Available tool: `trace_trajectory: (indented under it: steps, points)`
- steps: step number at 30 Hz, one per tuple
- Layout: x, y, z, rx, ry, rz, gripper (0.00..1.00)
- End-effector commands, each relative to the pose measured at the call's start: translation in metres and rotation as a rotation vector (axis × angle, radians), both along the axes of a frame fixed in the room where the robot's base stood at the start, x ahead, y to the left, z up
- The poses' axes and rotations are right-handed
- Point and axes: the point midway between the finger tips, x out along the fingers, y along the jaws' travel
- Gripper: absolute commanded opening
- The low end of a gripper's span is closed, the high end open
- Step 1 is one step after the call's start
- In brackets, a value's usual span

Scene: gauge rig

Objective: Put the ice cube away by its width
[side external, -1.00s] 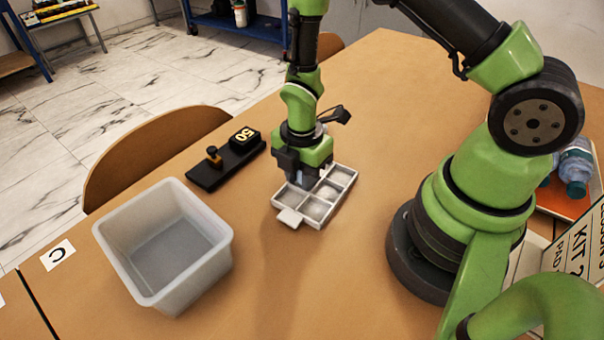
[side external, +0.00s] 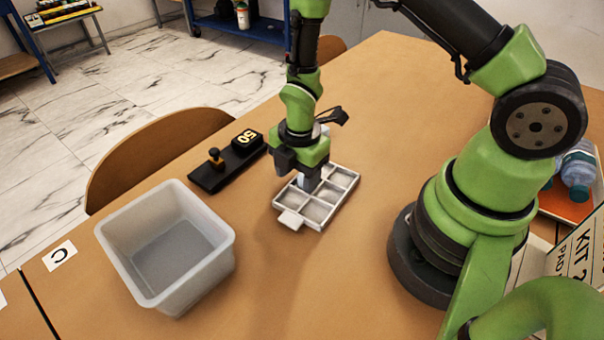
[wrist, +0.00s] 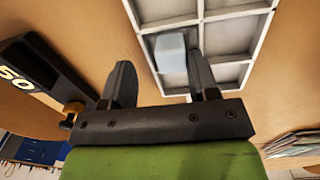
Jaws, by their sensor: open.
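My gripper (wrist: 160,66) is open. In the side view my gripper (side external: 303,178) points down at the far-left part of the tray (side external: 291,219), and the cube (side external: 302,183) shows as a small pale patch by the fingers.
A translucent grey bin (side external: 139,271) stands open and empty at the front left, near a card marked C (side external: 60,255). A chair back (side external: 150,155) stands behind the table edge. Bottles (side external: 578,170) on an orange tray are at the right. The table behind the white tray is clear.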

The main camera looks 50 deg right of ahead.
Motion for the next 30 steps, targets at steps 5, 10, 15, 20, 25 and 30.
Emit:
trace_trajectory:
  steps: [5, 10, 15, 20, 25, 30]
  points:
    - [-0.014, 0.000, -0.018, -0.002, 0.049, 0.004, 0.52]
    - [-0.014, 0.000, -0.011, -0.002, 0.049, 0.007, 0.52]
    - [-0.015, 0.000, 0.014, -0.002, 0.050, 0.010, 0.52]
    - [-0.014, 0.000, 0.048, -0.002, 0.047, 0.010, 0.52]
    - [-0.014, 0.000, 0.082, -0.001, 0.046, 0.011, 0.52]
    - [-0.014, 0.000, 0.106, -0.001, 0.047, 0.012, 0.52]
